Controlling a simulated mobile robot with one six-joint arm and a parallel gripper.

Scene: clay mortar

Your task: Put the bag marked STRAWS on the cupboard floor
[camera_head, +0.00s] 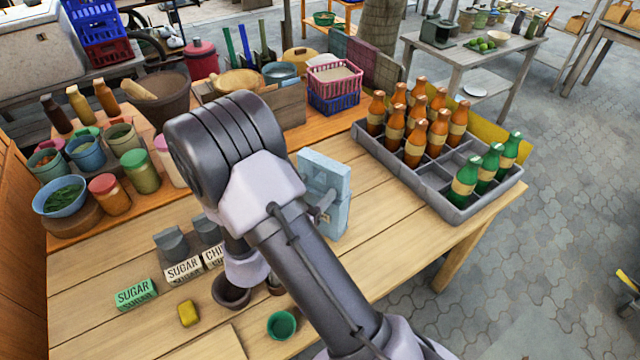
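No label reading STRAWS is readable in the head view. A green pack (135,293) marked SUGAR lies at the table's lower left. To its right stand two grey items with pale labels: one label (184,270) reads SUGAR, the other (213,257) begins CHI and is cut off by my arm. A light-blue box-like piece (325,185) with a latch-like fitting stands behind my arm; I cannot tell whether it is the cupboard. My gripper is hidden behind my own arm, so neither its fingers nor anything in them shows.
A grey divided crate (433,200) of orange and green bottles stands at the right table edge. Jars and bowls crowd the upper left. A yellow block (188,313), a green cup (282,324) and a brown cup (229,292) stand near the front. Bare planks (385,235) lie right of my arm.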

